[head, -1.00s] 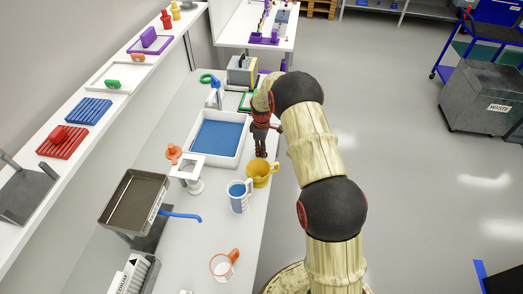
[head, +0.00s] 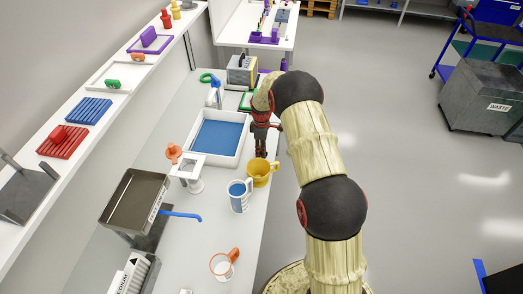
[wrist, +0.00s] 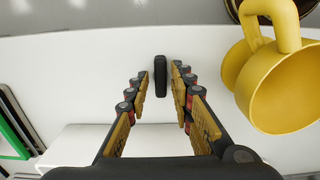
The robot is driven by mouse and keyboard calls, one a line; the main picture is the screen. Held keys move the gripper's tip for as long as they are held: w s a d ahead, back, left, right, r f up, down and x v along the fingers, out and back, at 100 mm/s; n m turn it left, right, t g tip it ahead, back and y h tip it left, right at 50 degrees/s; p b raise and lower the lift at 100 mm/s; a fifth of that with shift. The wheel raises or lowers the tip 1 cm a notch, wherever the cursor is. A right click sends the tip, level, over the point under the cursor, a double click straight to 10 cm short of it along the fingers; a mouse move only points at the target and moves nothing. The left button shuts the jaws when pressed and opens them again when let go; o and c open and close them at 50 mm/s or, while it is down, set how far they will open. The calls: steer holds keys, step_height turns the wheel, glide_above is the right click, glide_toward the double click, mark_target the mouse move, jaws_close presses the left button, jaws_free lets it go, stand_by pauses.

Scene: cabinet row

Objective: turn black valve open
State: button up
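A small dark upright bar, which looks like the black valve's handle (wrist: 160,76), stands out against a white surface in the wrist view. My gripper (wrist: 160,85) is open, with one finger to the left of the bar and one to the right. Gaps show on both sides, so I see no contact. The valve cannot be made out there.
A yellow mug (wrist: 285,85) is close on the right in the wrist view; it also shows in the head view (head: 262,170). A white sink with a blue bottom (head: 218,138) lies left of my gripper. A blue-and-white mug (head: 239,196) stands nearer.

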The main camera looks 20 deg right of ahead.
steer(key=shift+o, duration=0.6)
step_height(320, 180, up, 12)
stand_by(0.7)
